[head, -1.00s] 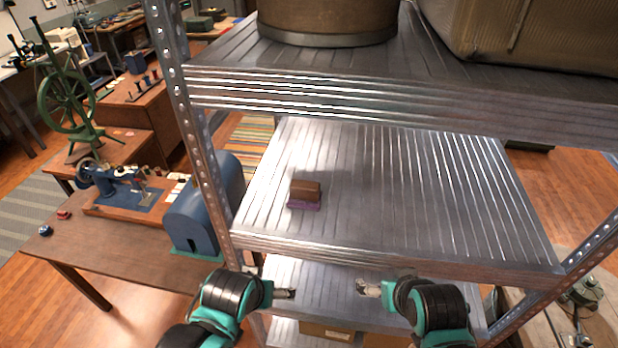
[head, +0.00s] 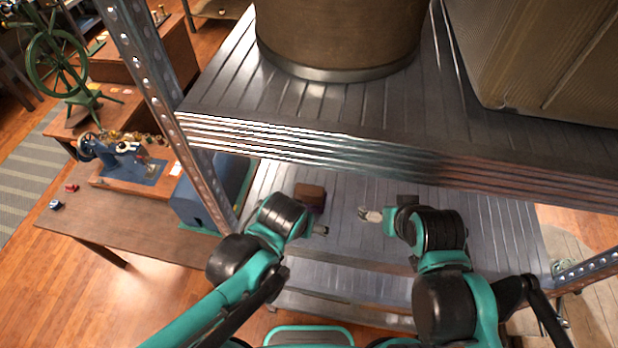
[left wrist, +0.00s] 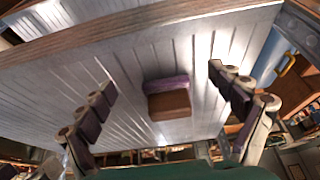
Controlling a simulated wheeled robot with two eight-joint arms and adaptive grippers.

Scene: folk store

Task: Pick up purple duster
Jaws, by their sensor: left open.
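The duster, a brown block with a purple base, lies on the middle metal shelf. In the head view the duster (head: 309,195) shows just beyond my left gripper (head: 322,231), which partly covers it. In the left wrist view the purple part (left wrist: 166,84) and the brown block (left wrist: 169,104) lie between the two spread fingers of my left gripper (left wrist: 163,82), apart from them. My left gripper is open and empty. My right gripper (head: 368,215) is at the right over the same shelf, away from the duster; its finger opening is too small to judge.
The upper shelf (head: 330,120) overhangs the middle shelf (head: 480,215) and carries a large round container (head: 335,35) and a big case (head: 540,50). A metal post (head: 150,75) stands at left. A table with a sewing machine (head: 130,165) is beyond it. The middle shelf's right side is clear.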

